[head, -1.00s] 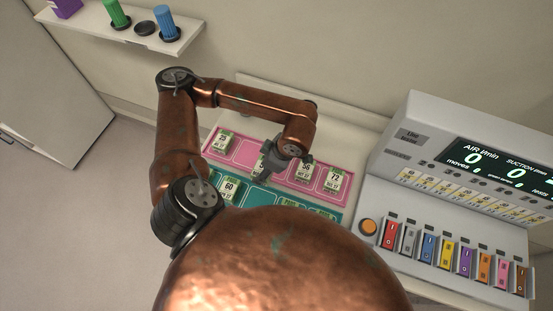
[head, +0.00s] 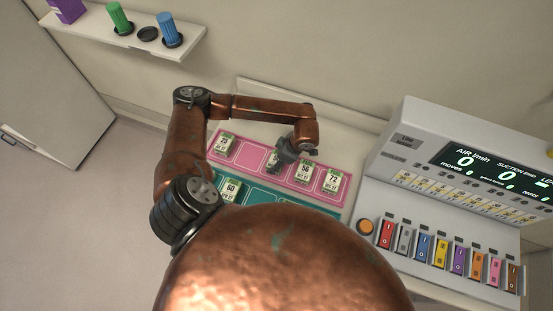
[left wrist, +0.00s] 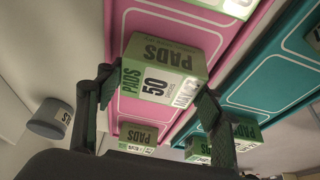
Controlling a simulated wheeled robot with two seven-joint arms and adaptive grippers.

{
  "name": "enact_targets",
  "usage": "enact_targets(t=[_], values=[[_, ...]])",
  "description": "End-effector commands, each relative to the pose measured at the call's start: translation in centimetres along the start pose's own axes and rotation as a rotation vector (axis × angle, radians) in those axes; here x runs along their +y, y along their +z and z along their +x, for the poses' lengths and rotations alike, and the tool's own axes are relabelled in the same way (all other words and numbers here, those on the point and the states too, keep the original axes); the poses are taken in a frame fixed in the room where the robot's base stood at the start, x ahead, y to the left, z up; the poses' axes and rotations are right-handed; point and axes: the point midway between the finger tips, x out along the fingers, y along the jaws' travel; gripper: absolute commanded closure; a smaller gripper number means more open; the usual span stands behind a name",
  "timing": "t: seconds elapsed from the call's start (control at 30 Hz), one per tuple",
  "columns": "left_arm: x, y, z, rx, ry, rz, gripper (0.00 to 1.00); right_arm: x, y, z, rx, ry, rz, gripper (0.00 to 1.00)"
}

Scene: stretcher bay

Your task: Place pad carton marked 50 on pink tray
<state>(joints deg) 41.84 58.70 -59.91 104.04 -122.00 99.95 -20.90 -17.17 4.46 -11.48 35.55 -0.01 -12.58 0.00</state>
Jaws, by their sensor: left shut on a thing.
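The pad carton marked 50 (left wrist: 158,80) is white and green. My left gripper (left wrist: 155,112) is shut on it, one finger on each side. In the head view this gripper (head: 279,168) is over the pink tray (head: 250,155), between the carton marked 25 and the carton marked 56, and mostly hides the held carton. In the left wrist view the carton is in front of the pink tray (left wrist: 123,22). I cannot tell whether it touches the tray. My right gripper is not in view.
On the pink tray stand cartons marked 25 (head: 224,145), 56 (head: 305,173) and 72 (head: 332,182). The teal tray (head: 262,196) lies in front, with a carton marked 60 (head: 231,189). A console (head: 440,240) with coloured switches is at right. A shelf (head: 188,40) is at upper left.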

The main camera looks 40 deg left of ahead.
Motion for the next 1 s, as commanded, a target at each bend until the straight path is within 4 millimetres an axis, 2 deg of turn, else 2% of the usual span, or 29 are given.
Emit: enact_targets(t=[0.3, 0.33, 0.57, 0.87, 1.0], values=[[0.0, 0.2, 0.3, 0.000, 0.001, 0.000, 0.69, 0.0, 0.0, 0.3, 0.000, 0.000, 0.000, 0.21], [0.0, 0.2, 0.4, 0.000, 0.001, 0.000, 0.38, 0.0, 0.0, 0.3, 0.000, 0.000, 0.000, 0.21], [0.0, 0.1, 0.3, -0.001, 0.001, 0.000, 0.22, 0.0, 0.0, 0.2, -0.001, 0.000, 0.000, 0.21], [0.0, 0.1, 0.2, -0.001, 0.001, 0.000, 0.21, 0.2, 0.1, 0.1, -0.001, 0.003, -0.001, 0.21], [0.1, 0.1, -0.6, -0.003, 0.003, 0.000, 0.21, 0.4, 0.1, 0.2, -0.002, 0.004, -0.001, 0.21]])
